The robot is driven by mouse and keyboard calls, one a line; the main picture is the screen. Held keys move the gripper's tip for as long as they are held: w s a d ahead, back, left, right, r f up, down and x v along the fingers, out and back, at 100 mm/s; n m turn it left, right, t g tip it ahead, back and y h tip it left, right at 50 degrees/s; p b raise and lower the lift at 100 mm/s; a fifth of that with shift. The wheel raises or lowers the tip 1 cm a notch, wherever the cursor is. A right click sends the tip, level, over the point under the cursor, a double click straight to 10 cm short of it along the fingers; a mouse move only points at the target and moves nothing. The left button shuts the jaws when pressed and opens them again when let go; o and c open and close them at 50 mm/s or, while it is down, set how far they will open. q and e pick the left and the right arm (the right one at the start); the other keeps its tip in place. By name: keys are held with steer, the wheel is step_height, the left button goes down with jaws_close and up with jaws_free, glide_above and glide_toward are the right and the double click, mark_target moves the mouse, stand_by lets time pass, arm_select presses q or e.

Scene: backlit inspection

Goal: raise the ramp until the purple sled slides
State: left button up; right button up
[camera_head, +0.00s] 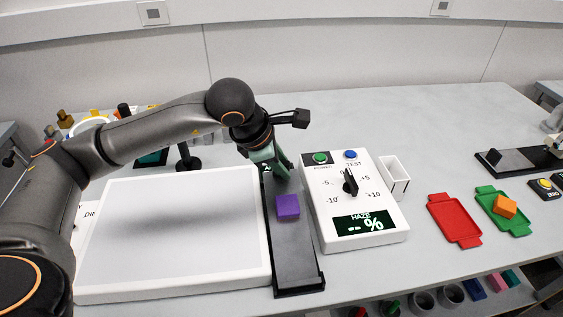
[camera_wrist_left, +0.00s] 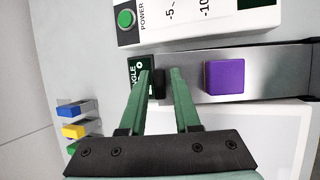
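The ramp (camera_head: 297,257) is a narrow dark board on the table, between a white light panel and a white meter box. It looks flat or nearly so. The purple sled (camera_head: 288,207), a small block, rests on it; it also shows in the left wrist view (camera_wrist_left: 224,77). My left gripper (camera_head: 278,170), with green fingers, points down at the ramp's far end. In the left wrist view its fingertips (camera_wrist_left: 161,74) are apart, on either side of a small black tab (camera_wrist_left: 158,84); contact is unclear. An angle display (camera_wrist_left: 138,75) lies beside them, partly hidden. My right gripper is not seen.
The white meter box (camera_head: 325,225) stands close right of the ramp, the light panel (camera_head: 105,277) close left. Further right are a white open bin (camera_head: 404,178), a red tray (camera_head: 455,218) and a green tray (camera_head: 488,196) holding an orange block (camera_head: 505,206).

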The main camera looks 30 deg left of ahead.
arm_select(q)
jaws_close()
steer(key=shift+s+d, duration=0.1)
stand_by(1.0)
